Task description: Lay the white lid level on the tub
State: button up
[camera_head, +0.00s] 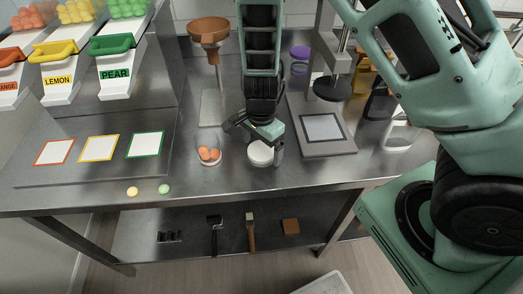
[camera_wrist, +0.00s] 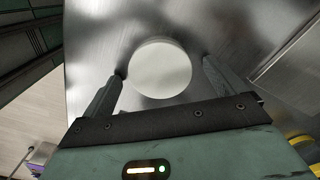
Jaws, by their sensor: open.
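The white lid (camera_head: 260,154) is a round disc near the front of the steel table, partly covered by my gripper in the head view. In the wrist view the lid (camera_wrist: 160,68) shows as a plain pale circle. My gripper (camera_head: 256,141) is open above it, pointing down. In the wrist view its fingertips (camera_wrist: 163,68) stand to the left and right of the lid, with a gap on each side. The tub (camera_head: 209,156), small and clear with orange balls in it, stands upright just left of the lid, its top uncovered.
A brown funnel on a stand (camera_head: 209,34) rises behind the tub. A press with a framed plate (camera_head: 322,128) stands right of the lid. Coloured mats (camera_head: 98,148) lie at left, with two loose gummies (camera_head: 148,190) near the front edge. Bare steel lies before the tub.

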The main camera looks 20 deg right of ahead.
jog(key=c, duration=1)
jog(key=shift+c, duration=0.2)
jog(key=shift+r, duration=0.1)
